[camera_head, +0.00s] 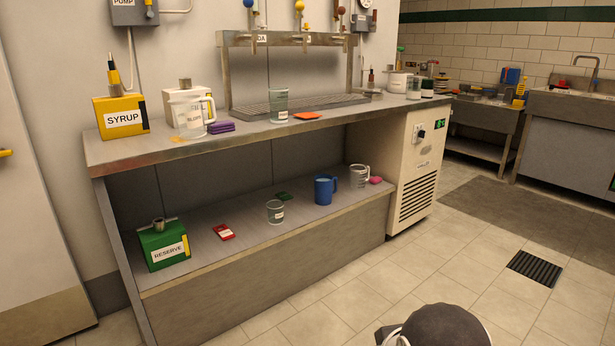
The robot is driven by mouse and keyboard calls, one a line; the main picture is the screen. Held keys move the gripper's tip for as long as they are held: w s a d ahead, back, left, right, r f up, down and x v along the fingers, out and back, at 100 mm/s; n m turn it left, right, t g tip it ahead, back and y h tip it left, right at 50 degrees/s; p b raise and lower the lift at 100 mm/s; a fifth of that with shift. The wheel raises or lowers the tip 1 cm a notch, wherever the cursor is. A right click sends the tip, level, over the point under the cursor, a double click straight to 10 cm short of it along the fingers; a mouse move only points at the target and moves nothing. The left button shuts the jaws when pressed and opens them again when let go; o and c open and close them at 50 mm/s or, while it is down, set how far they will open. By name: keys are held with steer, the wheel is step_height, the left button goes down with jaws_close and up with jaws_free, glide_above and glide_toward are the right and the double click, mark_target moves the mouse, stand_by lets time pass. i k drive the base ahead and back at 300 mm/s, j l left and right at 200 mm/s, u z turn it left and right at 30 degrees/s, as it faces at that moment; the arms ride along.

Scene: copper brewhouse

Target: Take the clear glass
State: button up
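A clear, slightly greenish glass (278,106) stands upright on the counter top, at the front of the drip tray. A similar clear glass (275,212) with a white label stands upright on the lower shelf. A clear glass mug (358,176) stands further right on that shelf, next to a blue mug (325,190). A clear labelled pitcher (189,120) with a handle stands at the left of the counter. The labels on the glasses are too small to read. My gripper does not show in this view.
On the counter (135,153) are a yellow SYRUP box (122,115), purple cloths (220,127) and an orange cloth (307,116). A green RESERVE box (163,245) and a red item (224,232) are on the shelf. A cooler (417,155) closes the right end.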

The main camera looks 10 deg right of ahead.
mark_target(414, 91)
steer(key=i+l+z, duration=0.15)
steer(key=i+z, duration=0.5)
steer(key=z, duration=0.15)
steer(key=i+z, duration=0.4)
steer(key=i, duration=0.85)
steer(key=i+l+u, duration=0.1)
steer(key=i, duration=0.75)
